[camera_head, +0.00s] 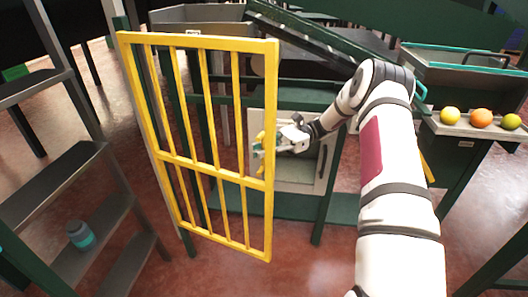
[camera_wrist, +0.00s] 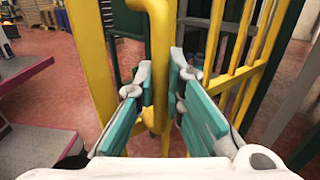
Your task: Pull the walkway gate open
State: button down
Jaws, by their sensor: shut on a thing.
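The yellow walkway gate (camera_head: 222,172) stands at the centre left in the head view, a barred frame with its left side by a grey post. It stands angled across the passage. My gripper (camera_head: 261,148) is at the gate's right edge, about mid-height. In the wrist view my gripper (camera_wrist: 162,112) has its teal fingers on either side of the yellow upright handle (camera_wrist: 159,60) and is shut on it. The gate's bars (camera_wrist: 243,65) show to the right of the handle.
Grey steps (camera_head: 50,180) with a teal-lidded jar (camera_head: 79,235) stand at the left. A shelf (camera_head: 470,127) with a yellow, an orange and a green fruit is at the right. Red floor (camera_head: 305,272) is open in front of the gate.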

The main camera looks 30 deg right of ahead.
jog(key=shift+s+d, duration=0.1)
jog(key=shift+d, duration=0.05)
jog(key=c, duration=1.7)
grip_release()
jog(key=shift+o, duration=0.2)
jog(key=shift+r, duration=0.1)
